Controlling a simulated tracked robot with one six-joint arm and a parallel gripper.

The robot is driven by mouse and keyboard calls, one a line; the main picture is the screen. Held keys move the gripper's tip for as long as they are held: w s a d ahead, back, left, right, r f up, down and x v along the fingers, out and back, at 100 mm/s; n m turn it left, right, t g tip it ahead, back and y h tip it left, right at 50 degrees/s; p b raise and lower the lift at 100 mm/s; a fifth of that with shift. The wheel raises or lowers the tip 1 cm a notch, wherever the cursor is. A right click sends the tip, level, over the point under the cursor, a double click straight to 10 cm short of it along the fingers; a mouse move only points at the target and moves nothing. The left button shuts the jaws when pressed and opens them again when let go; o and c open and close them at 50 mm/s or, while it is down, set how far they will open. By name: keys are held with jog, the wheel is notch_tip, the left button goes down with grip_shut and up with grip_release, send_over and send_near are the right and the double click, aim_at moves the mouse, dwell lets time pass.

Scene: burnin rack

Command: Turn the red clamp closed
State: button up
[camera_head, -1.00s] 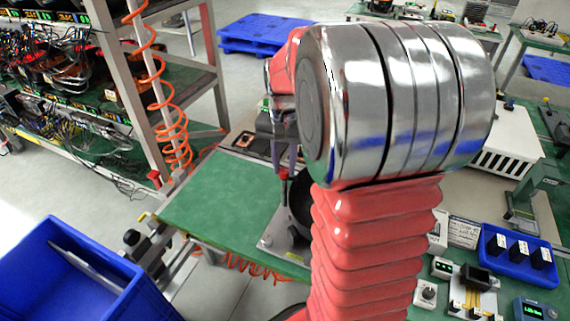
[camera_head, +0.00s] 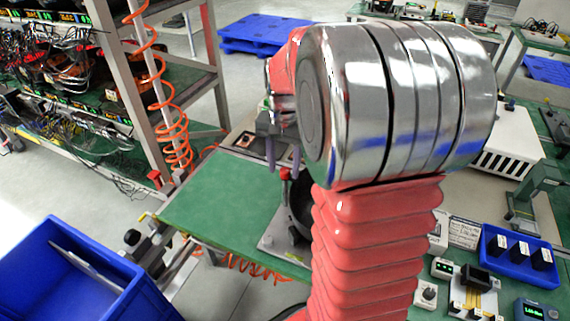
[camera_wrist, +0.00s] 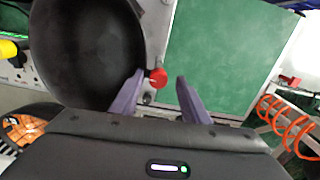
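The red clamp shows as a small red knob (camera_wrist: 157,77) beside a dark round bowl-like part (camera_wrist: 88,48) in the wrist view. In the head view the red clamp (camera_head: 286,174) is partly hidden just below my gripper (camera_head: 284,166). In the wrist view my gripper (camera_wrist: 161,79) is open, with one purple-grey finger on each side of the knob. The left finger is nearer the knob; a gap shows on the right. I cannot tell whether the left finger touches it.
A green bench top (camera_head: 215,200) lies left of the clamp. A blue crate (camera_head: 75,270) stands at lower left. A rack with an orange coiled hose (camera_head: 172,130) is behind. Another red part (camera_head: 154,177) sits at the rack post.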

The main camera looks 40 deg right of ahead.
aim_at(283, 171)
notch_tip(283, 171, up, 14)
jog(key=shift+f, duration=0.15)
dwell(0.7)
dwell(0.5)
jog(key=s+a+f+n+t, duration=0.2)
jog(key=s+a+n, duration=0.3)
jog(key=a, duration=0.5)
jog(key=s+a+f+n+t, duration=0.3)
jog(key=s+a+n, duration=0.3)
jog(key=s+a, duration=0.3)
jog(key=shift+a+t, duration=0.3)
jog(key=shift+a, duration=0.05)
